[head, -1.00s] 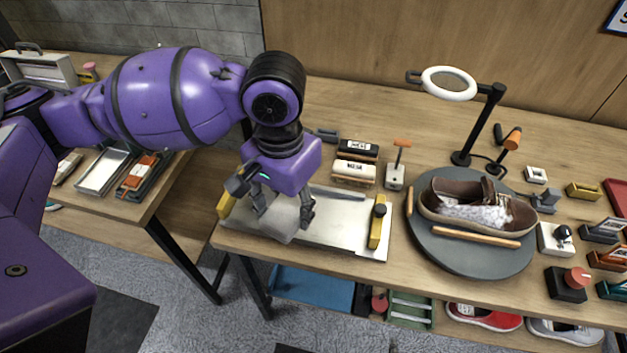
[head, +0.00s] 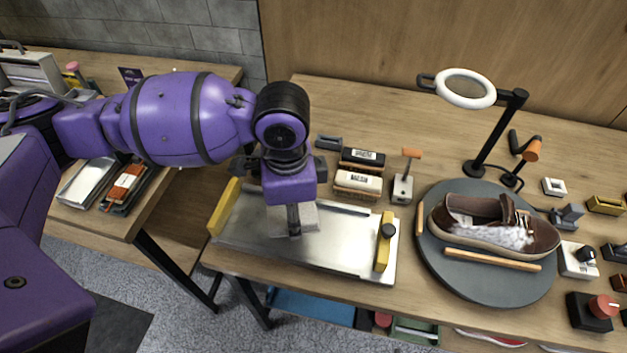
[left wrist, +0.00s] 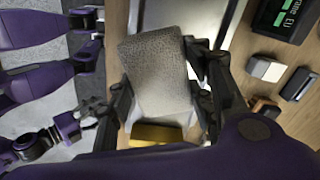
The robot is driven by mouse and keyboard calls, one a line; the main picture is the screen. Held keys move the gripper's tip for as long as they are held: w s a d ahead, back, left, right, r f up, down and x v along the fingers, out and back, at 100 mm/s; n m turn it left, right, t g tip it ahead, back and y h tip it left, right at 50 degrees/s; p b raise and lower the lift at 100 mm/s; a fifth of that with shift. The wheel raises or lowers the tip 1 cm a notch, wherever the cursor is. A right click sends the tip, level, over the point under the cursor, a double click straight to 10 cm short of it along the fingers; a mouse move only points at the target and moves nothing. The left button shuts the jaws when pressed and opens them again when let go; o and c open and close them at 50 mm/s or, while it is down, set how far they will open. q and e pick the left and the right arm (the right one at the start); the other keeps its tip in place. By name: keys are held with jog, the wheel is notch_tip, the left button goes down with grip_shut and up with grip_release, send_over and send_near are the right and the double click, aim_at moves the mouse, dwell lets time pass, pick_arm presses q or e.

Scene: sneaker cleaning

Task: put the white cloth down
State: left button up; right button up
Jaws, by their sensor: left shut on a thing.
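My left gripper (head: 293,216) is shut on the white cloth (head: 309,217). The cloth looks like a pale grey, speckled, block-shaped pad. It is at the left-middle of the metal tray (head: 340,245), low over it or touching it; I cannot tell which. In the left wrist view the cloth (left wrist: 155,65) is between the dark fingers (left wrist: 162,88) and hides part of the tray. Purple parts of mine show at the left of that view, with what looks like my right gripper (left wrist: 91,108), small and unclear. The right gripper is not in the head view.
Yellow clamps stand at the tray's left (head: 223,207) and right (head: 384,240) ends. Brushes (head: 358,184) lie behind it. A brown sneaker (head: 490,222) with white foam sits on a round grey turntable (head: 480,285) at right, under a ring lamp (head: 466,88). The tray's right half is clear.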

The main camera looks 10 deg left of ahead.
pick_arm(q)
jog(key=w+f, duration=0.1)
jog(key=f, duration=0.1)
jog(key=w+a+f, duration=0.1)
jog(key=w+f, duration=0.1)
jog(key=shift+f+b, duration=0.4)
jog(key=shift+f, duration=1.15)
jog(key=shift+f, duration=0.1)
jog(key=o, duration=0.9)
jog(key=shift+o, duration=0.2)
notch_tip(320, 180, up, 12)
jog(key=p, duration=0.1)
